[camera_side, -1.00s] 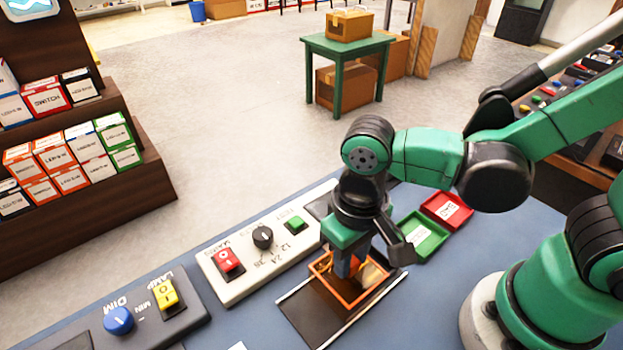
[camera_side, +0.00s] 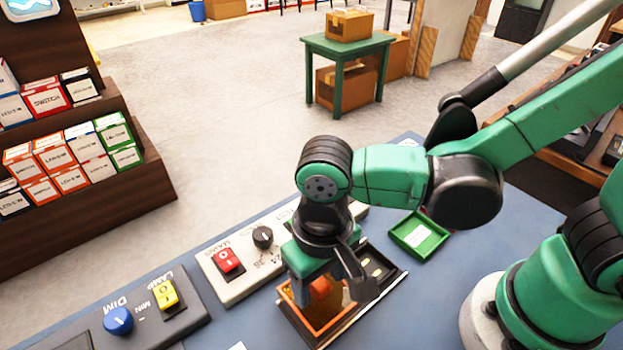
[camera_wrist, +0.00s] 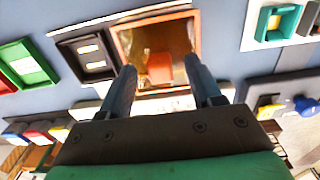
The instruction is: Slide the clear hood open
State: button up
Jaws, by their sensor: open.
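The clear hood has an orange frame (camera_side: 311,322) and sits at the lower-left end of its dark railed base (camera_side: 392,280) in the side view. In the wrist view the hood (camera_wrist: 122,42) is beside a bare part of the base (camera_wrist: 77,43) with two pale marks. An orange block (camera_side: 320,287) stands up from the hood; it also shows in the wrist view (camera_wrist: 160,68). My gripper (camera_side: 324,292) is open, with a finger on each side of the block. In the wrist view a gap shows between the fingers (camera_wrist: 160,72) and the block. Finger contact cannot be told.
A panel with a red switch (camera_side: 227,260) and a black knob (camera_side: 263,237) lies behind the base. A grey box with a yellow switch (camera_side: 165,293) and blue dial (camera_side: 118,320) is at left. A green tray (camera_side: 420,237) is right of the base.

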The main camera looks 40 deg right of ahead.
aim_at(320, 283)
jog(key=shift+r, duration=2.8)
notch_tip(320, 283, up, 5)
jog(key=shift+c, duration=0.2)
grip_shut()
jog(key=shift+w+d, duration=0.1)
